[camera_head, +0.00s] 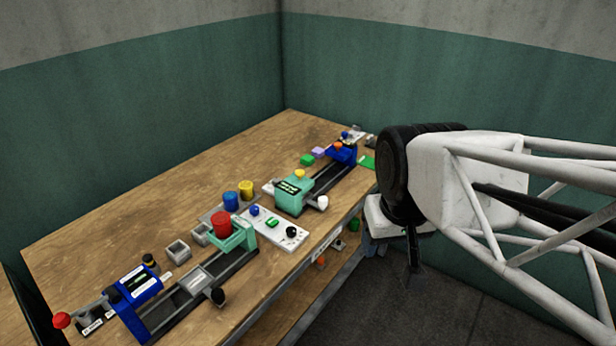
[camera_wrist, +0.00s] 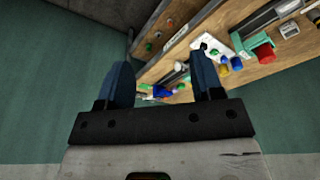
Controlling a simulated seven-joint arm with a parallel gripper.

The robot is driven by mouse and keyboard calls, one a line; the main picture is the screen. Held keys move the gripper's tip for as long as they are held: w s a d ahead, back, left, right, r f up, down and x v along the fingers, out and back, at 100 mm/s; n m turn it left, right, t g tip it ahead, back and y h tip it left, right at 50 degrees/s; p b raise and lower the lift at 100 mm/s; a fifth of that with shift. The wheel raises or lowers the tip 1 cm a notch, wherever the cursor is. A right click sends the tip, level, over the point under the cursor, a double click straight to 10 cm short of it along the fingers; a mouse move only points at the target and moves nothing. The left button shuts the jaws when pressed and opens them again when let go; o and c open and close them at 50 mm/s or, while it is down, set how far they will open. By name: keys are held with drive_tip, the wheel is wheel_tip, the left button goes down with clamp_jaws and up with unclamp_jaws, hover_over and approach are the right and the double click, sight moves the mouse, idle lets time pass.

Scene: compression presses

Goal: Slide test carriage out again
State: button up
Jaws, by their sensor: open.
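Two presses stand on the wooden bench. The near press has a blue head with a display (camera_head: 138,284), a dark rail, a grey block (camera_head: 195,283) with a black knob (camera_head: 217,296), and a teal stand (camera_head: 236,236) carrying a red cylinder (camera_head: 221,222). The far press has a teal body with a display (camera_head: 293,190), a white knob (camera_head: 322,202) and a blue stand (camera_head: 343,152) on its rail. I cannot tell which part is the test carriage. My gripper (camera_wrist: 161,66) is open and empty, its blue fingers apart. It hangs clear of both presses, right of the bench, in the head view (camera_head: 413,266).
Blue (camera_head: 231,201) and yellow (camera_head: 246,189) cylinders stand behind a white control panel (camera_head: 272,231). Small grey boxes (camera_head: 178,252) lie nearby. A lower shelf (camera_head: 290,310) runs under the bench front. The bench's back left is bare. Walls rise behind.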

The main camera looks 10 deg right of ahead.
drive_tip(key=w+n, duration=0.2)
drive_tip(key=w, duration=1.1)
drive_tip(key=n+g, duration=0.3)
drive_tip(key=n, duration=0.1)
approach(323, 199)
drive_tip(key=shift+s+d+f, duration=0.15)
drive_tip(key=shift+s+f, duration=0.15)
drive_tip(key=shift+s, duration=0.2)
drive_tip(key=shift+w+f, duration=0.4)
drive_tip(key=shift+f, duration=0.1)
drive_tip(key=shift+f, duration=0.1)
drive_tip(key=shift+f, duration=3.75)
